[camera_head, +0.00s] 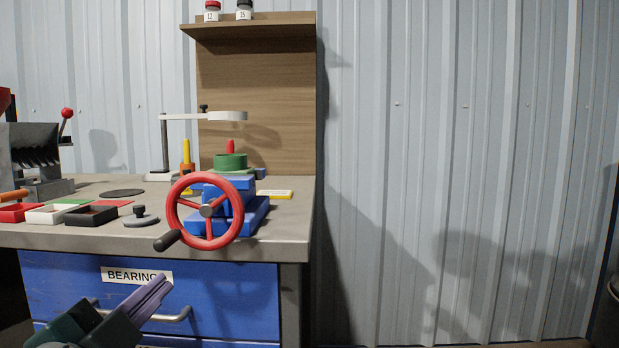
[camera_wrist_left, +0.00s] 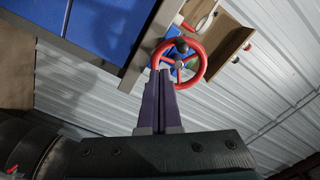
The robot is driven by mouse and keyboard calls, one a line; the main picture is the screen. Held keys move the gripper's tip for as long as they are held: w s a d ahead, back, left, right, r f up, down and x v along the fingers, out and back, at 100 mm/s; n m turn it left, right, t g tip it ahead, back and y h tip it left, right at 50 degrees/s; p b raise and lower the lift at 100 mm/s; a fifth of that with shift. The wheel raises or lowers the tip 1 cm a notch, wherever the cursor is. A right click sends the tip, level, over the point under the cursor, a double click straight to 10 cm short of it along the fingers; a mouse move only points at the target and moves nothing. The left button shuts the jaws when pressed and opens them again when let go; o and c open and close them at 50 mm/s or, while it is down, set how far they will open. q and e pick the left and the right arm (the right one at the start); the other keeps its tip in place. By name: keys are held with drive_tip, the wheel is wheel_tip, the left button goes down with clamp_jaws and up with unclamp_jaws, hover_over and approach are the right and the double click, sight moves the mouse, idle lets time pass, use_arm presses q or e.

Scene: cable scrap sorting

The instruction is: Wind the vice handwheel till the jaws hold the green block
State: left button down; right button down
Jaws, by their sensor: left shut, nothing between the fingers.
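The red handwheel (camera_head: 209,211) faces me at the front edge of the bench, on the blue vice (camera_head: 252,214). Its dark crank knob (camera_head: 167,240) sticks out at the lower left of the rim. In the left wrist view the fingertips (camera_wrist_left: 161,72) appear just below the red wheel (camera_wrist_left: 192,58), apart from the knob as far as I can tell. My right gripper is not in view.
The bench top (camera_head: 294,221) carries small trays (camera_head: 91,216), a grey weight (camera_head: 141,216) and a white-armed stand (camera_head: 165,145) left of the vice. A drawer handle (camera_head: 178,315) juts out below. Free room lies right of the bench.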

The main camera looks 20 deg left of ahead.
use_arm(q)
approach(197, 246)
drive_tip(key=d+x, duration=0.1)
drive_tip(key=x, duration=0.2)
drive_tip(key=shift+w+a+f+b, duration=0.1)
drive_tip(key=shift+w+a+b, duration=0.35)
drive_tip(key=shift+w, duration=0.2)
drive_tip(key=shift+s+a, duration=0.1)
drive_tip(key=shift+a, duration=0.1)
idle(1.7)
